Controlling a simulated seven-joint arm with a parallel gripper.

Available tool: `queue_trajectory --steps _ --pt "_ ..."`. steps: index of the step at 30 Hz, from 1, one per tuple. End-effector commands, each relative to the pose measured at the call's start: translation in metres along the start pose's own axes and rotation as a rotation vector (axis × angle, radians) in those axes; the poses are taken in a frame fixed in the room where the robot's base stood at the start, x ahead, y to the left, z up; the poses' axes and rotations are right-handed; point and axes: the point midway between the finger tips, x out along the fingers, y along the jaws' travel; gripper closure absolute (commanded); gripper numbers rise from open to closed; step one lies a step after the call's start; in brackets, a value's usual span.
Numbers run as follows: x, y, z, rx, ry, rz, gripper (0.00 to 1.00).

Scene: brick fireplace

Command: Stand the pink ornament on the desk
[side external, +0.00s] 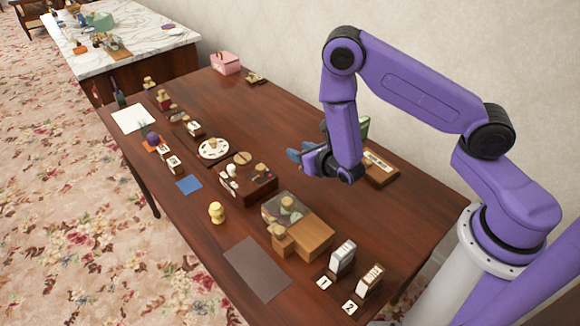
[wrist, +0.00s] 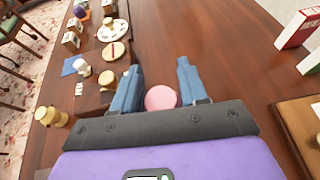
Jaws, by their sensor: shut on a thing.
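The pink ornament (wrist: 160,97) shows in the wrist view as a round pink shape between the two blue fingers, close to the palm. My gripper (wrist: 160,68) is shut on it. In the side external view, my gripper (side external: 307,146) is over the right rear part of the desk (side external: 262,107), near the wall side. The ornament cannot be made out there, behind the fingers and wrist. I cannot tell whether its underside touches the desk.
A wooden tray (side external: 378,171) and a green-and-white box (side external: 363,127) are close to the right of my gripper. A dark wooden box (side external: 262,187) with knobs and a pale wooden box (side external: 305,238) stand toward the front.

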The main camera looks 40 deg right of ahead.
Motion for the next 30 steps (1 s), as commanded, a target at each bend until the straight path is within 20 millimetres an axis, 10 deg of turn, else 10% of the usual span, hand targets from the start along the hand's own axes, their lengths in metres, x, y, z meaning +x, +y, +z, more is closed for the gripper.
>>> queue_trajectory --steps 9,30 --pt "0.046 0.006 -0.027 -0.001 0.003 -0.002 0.88" --pt "0.071 0.009 -0.063 -0.001 0.003 -0.001 0.88"
